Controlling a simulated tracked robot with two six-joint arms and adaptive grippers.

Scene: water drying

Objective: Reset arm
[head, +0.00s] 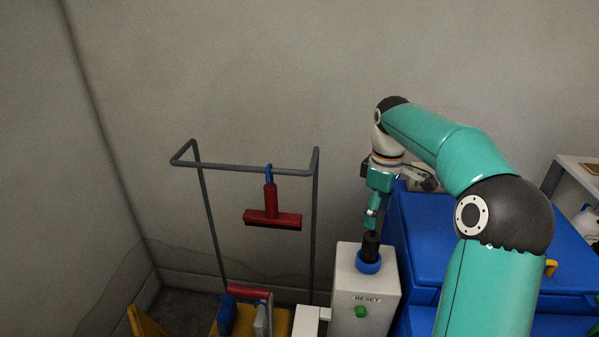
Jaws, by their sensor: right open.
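My right arm comes in from the right and bends down. Its gripper (372,222) points downward, open, directly above a black upright piece (371,243) set in a blue ring (368,262). The fingertips are at or just above the top of the black piece; I cannot tell whether they touch it. The ring sits on top of a white box (351,290) whose front is labelled RESET and has a green button (361,312). My left gripper is not in view.
A red squeegee (272,212) hangs by a blue loop from a grey metal frame (315,200) left of the box. Yellow, blue and red items (247,291) stand below it. A large blue cabinet (425,230) is close on the right. A white table (582,170) stands at far right.

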